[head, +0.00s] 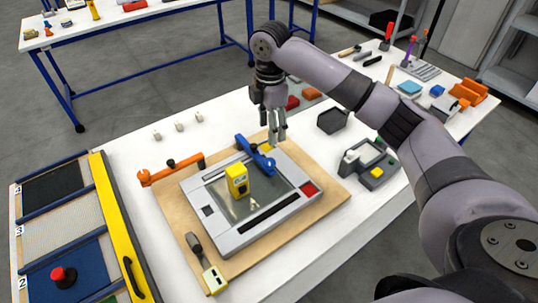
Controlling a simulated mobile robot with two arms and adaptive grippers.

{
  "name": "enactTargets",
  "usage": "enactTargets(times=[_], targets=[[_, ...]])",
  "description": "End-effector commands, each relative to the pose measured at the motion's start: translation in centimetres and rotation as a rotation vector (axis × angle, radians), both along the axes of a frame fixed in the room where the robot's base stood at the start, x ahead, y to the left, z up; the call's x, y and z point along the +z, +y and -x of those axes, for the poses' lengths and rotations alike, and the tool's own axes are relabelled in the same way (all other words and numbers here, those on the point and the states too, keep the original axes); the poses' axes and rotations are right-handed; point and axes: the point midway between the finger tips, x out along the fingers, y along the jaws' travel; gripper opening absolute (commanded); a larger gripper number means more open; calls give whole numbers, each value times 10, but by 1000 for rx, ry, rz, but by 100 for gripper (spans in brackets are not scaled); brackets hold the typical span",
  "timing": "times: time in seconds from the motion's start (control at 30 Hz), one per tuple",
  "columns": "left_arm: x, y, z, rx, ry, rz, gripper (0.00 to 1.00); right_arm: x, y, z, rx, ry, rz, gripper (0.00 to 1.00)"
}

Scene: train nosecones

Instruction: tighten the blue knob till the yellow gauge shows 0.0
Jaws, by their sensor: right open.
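A blue knob, long and lever-like (254,154), sits on the back edge of a grey framed panel (238,232). The yellow gauge (237,179) is a small upright box with a dark face, standing on the panel's glassy middle. Its reading is too small to make out. My right gripper (277,139) points down, open and empty, just behind and right of the blue knob's upper end. I cannot tell whether a fingertip touches it. My left gripper is out of view.
The panel lies on a wooden board (335,188) on a white table. An orange tool (170,170) and a grey-handled tool (205,263) lie beside the panel. A black tray (332,121) and a grey device (369,163) stand right. A yellow-edged rack (117,225) stands left.

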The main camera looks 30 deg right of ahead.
Motion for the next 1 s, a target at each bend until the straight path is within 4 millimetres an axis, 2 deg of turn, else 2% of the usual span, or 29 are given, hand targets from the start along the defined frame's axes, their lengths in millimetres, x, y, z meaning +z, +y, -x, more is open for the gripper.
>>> enactTargets(times=[0.1, 0.2, 0.5, 0.7, 1.0], targets=[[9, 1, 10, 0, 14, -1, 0, -26, 0, 1, 0, 5, 1, 51], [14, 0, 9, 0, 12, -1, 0, -48, 0, 1, -1, 5, 1, 51], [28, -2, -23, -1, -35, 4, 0, -105, 0, 1, -1, 3, 0, 51], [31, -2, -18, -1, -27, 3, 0, -123, 0, 0, 0, 0, 1, 51], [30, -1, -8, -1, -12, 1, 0, -127, 0, 0, 1, -1, 1, 51]])
